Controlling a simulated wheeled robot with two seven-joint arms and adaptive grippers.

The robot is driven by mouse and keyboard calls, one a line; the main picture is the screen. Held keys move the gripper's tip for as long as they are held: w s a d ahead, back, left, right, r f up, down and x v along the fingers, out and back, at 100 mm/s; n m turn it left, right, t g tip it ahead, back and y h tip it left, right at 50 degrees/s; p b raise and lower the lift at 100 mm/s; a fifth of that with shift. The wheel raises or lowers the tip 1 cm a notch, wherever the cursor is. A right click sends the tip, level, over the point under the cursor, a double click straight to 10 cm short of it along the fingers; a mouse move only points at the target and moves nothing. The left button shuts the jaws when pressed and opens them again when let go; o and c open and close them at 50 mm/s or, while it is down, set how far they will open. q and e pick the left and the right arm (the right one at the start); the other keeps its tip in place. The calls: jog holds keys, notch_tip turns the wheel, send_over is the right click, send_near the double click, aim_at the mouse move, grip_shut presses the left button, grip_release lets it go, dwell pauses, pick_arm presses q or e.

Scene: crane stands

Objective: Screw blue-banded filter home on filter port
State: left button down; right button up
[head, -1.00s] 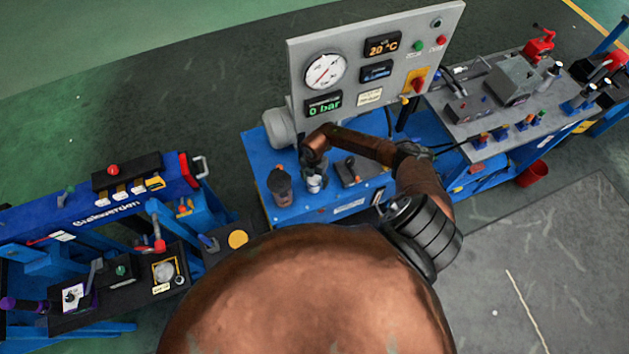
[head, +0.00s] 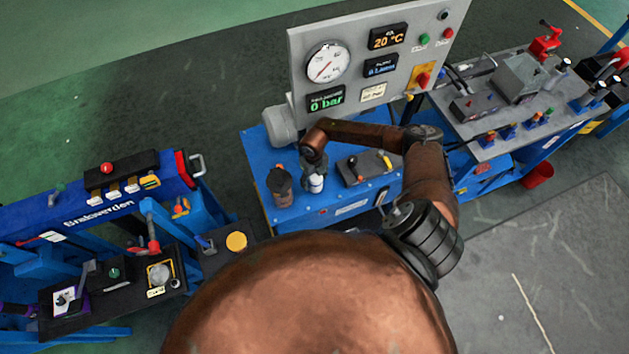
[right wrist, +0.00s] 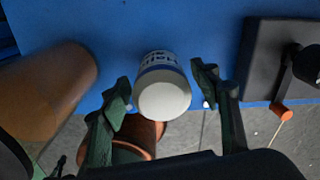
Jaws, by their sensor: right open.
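The blue-banded filter (right wrist: 165,92) is a white cylinder with a blue band and print. In the right wrist view its round end faces the camera. In the head view, its white body (head: 316,183) shows just below my right gripper (head: 313,168), over the blue bench of the gauge stand. In the right wrist view my right gripper (right wrist: 164,90) is open, one finger on each side of the filter, with a visible gap at the right finger. The filter port is hidden, so I cannot tell how the filter sits on it. My left gripper is out of view.
A dark canister (head: 280,187) stands close left of the filter. A black block with a lever (head: 363,168) is close on the right. The gauge panel (head: 365,60) rises behind, reading 0 bar and 20 °C. A blue bench (head: 120,195) stands at the left.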

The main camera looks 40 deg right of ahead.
jog(key=n+b, duration=0.1)
jog(key=n, duration=0.2)
jog(key=shift+f, duration=0.15)
jog(key=n+b, duration=0.1)
jog(key=n, duration=0.2)
jog(key=shift+a+n+b, duration=0.1)
jog(key=shift+n+b, duration=0.2)
jog(key=shift+b, duration=0.1)
jog(key=shift+n+b, duration=0.35)
jog(key=shift+n, duration=0.65)
jog(key=shift+s+f+n+b, duration=0.1)
jog(key=shift+n+b, duration=0.55)
jog(key=shift+n, duration=0.55)
jog(key=shift+a+n+b, duration=0.15)
jog(key=shift+n+b, duration=0.3)
jog(key=shift+n, duration=0.75)
jog(key=shift+r, duration=0.2)
jog(key=shift+s+d, duration=0.15)
jog(key=shift+d, duration=0.1)
